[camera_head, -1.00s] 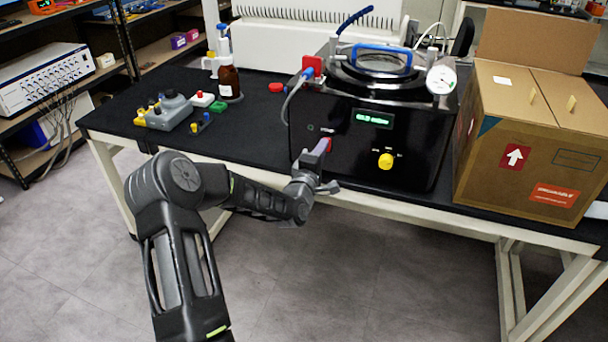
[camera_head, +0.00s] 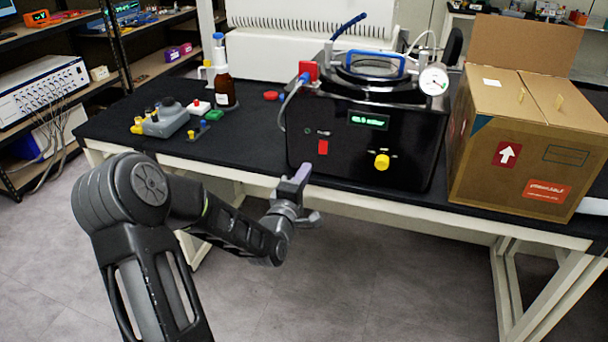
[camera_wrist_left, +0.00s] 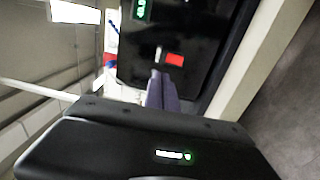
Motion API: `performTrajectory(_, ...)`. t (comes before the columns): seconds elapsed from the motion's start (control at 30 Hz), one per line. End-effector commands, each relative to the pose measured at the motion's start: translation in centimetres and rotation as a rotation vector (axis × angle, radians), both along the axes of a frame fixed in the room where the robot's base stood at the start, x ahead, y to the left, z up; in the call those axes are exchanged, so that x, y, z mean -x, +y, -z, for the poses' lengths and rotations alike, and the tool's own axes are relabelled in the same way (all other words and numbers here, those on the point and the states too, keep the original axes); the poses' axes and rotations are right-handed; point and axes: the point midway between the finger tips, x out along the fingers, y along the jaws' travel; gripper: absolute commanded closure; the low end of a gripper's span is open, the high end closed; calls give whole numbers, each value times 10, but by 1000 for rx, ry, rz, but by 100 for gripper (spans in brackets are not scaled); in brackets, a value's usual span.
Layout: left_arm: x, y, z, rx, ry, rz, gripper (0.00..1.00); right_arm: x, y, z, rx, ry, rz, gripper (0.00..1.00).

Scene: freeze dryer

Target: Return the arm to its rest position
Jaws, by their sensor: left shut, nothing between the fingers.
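My left arm (camera_head: 220,222) comes in from the lower left of the head view. My left gripper (camera_head: 300,178) is shut and empty, just in front of the table's front edge and apart from the black freeze dryer (camera_head: 350,150). The freeze dryer has a lit green display (camera_head: 368,121), a red switch (camera_head: 323,147) and a yellow knob (camera_head: 382,162). In the left wrist view, the shut fingers (camera_wrist_left: 160,75) point toward the dryer front, with the red switch (camera_wrist_left: 174,60) beside their tips. My right gripper is not in view.
The black table (camera_head: 240,155) also holds a cardboard box (camera_head: 530,140) at the right, a brown bottle (camera_head: 222,90) and a grey control box (camera_head: 167,120) at the left. A shelf rack (camera_head: 118,45) stands farther left. The floor (camera_head: 350,280) in front is clear.

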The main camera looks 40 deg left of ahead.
Motion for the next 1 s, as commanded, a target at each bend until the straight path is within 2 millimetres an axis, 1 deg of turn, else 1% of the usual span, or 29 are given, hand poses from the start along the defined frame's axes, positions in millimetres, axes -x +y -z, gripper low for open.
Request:
performTrajectory(0.57,0,0,0,-4,1,0,100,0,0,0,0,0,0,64)
performTrajectory(0.67,0,-1,2,-40,21,0,100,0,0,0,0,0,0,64)
performTrajectory(0.73,-1,-2,9,-94,68,4,100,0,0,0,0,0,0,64)
performTrajectory(0.77,-1,-3,15,-123,102,7,100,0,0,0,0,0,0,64)
performTrajectory(0.8,0,-5,26,-168,161,13,100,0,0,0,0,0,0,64)
performTrajectory(0.83,3,-5,39,-205,219,18,100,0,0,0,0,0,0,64)
performTrajectory(0.87,8,-5,56,-238,285,28,100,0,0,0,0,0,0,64)
performTrajectory(0.9,15,-8,81,-274,375,47,100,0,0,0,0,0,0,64)
performTrajectory(0.93,19,-16,100,-300,439,76,100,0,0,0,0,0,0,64)
performTrajectory(0.97,24,-25,120,-322,504,110,100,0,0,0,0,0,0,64)
performTrajectory(1.0,31,-42,146,-351,584,167,100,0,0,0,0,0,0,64)
